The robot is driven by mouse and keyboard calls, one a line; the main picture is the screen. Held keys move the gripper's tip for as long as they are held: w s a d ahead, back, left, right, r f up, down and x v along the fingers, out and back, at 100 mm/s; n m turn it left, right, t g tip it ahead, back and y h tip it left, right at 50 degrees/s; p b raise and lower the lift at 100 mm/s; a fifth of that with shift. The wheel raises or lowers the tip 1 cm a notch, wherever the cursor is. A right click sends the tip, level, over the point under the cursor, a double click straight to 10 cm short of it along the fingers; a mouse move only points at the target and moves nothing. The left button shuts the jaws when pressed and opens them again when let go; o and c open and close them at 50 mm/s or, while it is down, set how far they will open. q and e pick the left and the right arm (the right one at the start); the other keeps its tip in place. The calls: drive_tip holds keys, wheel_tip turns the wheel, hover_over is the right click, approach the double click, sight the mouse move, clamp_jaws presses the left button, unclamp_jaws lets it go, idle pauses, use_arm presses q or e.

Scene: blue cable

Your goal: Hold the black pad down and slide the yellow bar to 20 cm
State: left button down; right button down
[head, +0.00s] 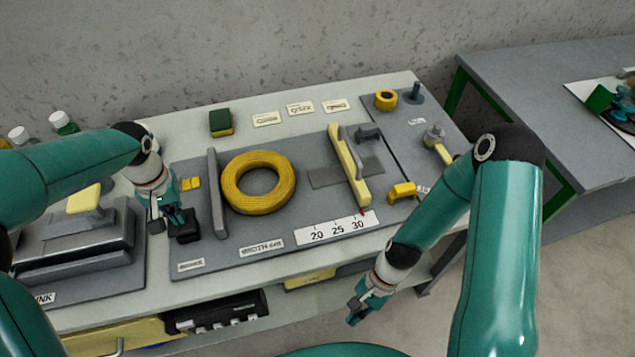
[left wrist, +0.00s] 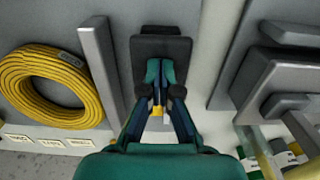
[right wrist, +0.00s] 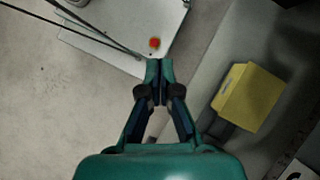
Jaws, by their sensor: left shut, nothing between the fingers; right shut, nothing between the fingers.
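The black pad (head: 188,232) is at the front left of the grey board (head: 240,245); it also shows in the left wrist view (left wrist: 160,29). My left gripper (head: 177,219) is shut and empty, its fingertips over the pad; I cannot tell whether they touch it. My right gripper (head: 356,310) is shut and empty, in front of the table edge, away from the bar.
A fixed grey bar (head: 216,192) stands left of the coil. A yellow block (head: 401,191) lies right of the yellow bar. A grey fixture (head: 75,240) is left of the pad. A yellow bin (right wrist: 248,97) shows in the right wrist view. A second table (head: 550,80) stands right.

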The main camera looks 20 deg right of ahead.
sight(369, 201)
use_arm(q)
drive_tip(key=shift+f, duration=0.15)
drive_tip(key=shift+s, duration=0.1)
use_arm(e)
drive_tip(key=w+d+r+m+y, duration=0.2)
drive_tip(key=w+d+r+m, duration=0.1)
drive_tip(key=w+d+r, duration=0.1)
drive_tip(key=w+d+r+m+t+y, duration=0.1)
drive_tip(key=w+d+r+m+y, duration=0.1)
drive_tip(key=w+d+r+m, duration=0.2)
drive_tip(key=w+d+r+m+y, duration=0.2)
drive_tip(key=w+d+r+m, duration=0.2)
drive_tip(key=w+r, duration=0.2)
drive_tip(key=shift+d+r+t, duration=0.2)
drive_tip(key=shift+r+t, duration=0.2)
drive_tip(key=shift+r, duration=0.55)
drive_tip(key=w+d+r+n+h, duration=0.1)
drive_tip(key=w+d+r+n, duration=0.1)
drive_tip(key=w+d+r, duration=0.1)
drive_tip(key=w+d+r+n+t+h, duration=0.1)
drive_tip(key=w+d+r+n, duration=0.2)
drive_tip(key=w+d+r, duration=0.1)
drive_tip(key=shift+w+r, duration=0.15)
drive_tip(key=shift+w, duration=0.2)
drive_tip(key=shift+w+h, duration=0.1)
drive_tip(key=shift+h, duration=0.2)
drive_tip(key=x, duration=0.9)
drive_tip(key=shift+w+a+f, duration=0.15)
drive_tip(key=shift+w+f, duration=0.05)
